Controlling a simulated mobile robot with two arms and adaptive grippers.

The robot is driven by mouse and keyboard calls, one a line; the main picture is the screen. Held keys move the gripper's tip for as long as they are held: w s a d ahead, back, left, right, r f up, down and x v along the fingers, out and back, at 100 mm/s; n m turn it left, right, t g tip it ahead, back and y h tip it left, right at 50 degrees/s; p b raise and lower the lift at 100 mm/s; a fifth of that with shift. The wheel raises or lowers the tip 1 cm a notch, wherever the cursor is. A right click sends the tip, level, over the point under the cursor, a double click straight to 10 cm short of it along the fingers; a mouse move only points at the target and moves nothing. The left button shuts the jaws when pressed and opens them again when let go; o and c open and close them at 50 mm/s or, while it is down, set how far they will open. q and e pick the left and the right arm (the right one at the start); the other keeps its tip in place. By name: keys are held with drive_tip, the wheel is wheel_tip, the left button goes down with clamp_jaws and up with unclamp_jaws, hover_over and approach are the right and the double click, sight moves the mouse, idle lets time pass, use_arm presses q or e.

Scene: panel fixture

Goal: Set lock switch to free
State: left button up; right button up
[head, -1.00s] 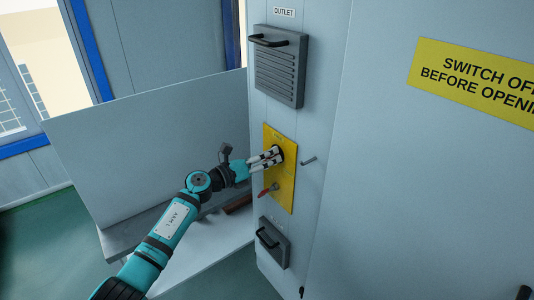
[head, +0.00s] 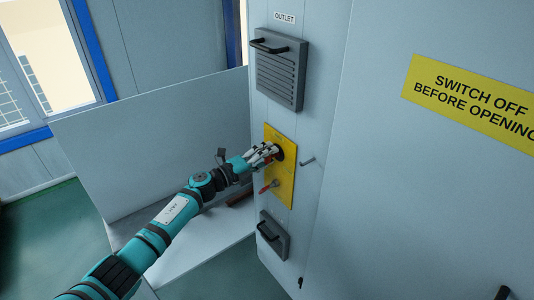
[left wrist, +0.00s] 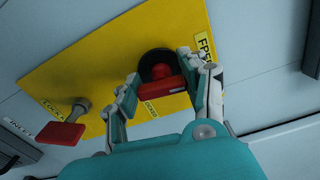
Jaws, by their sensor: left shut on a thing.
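The yellow panel (head: 284,184) is on the front of the grey cabinet. In the left wrist view it (left wrist: 110,58) carries a round black switch (left wrist: 156,62) with a red handle (left wrist: 158,89). My left gripper (head: 274,153) is at this switch, and in the left wrist view its fingers (left wrist: 160,80) are closed on either side of the red handle. A small label (left wrist: 206,42) reading about "FREE" lies right of the switch; another (left wrist: 150,108) lies below it, hard to read. My fingers hide much of the switch in the head view. The right gripper is not in view.
A second red-handled lever (left wrist: 72,126) is on the same panel, also in the head view (head: 268,187). A thin grey peg (head: 308,161) sticks out beside the panel. Grey vent covers with black handles sit above (head: 280,75) and below (head: 274,236).

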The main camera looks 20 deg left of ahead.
use_arm(q)
drive_tip(key=shift+n, duration=0.6)
drive_tip(key=shift+f, duration=0.1)
drive_tip(key=o, duration=1.2)
drive_tip(key=shift+a, duration=0.1)
drive_tip(key=v, duration=1.2)
drive_tip(key=shift+f+n, duration=0.1)
drive_tip(key=shift+n, duration=0.2)
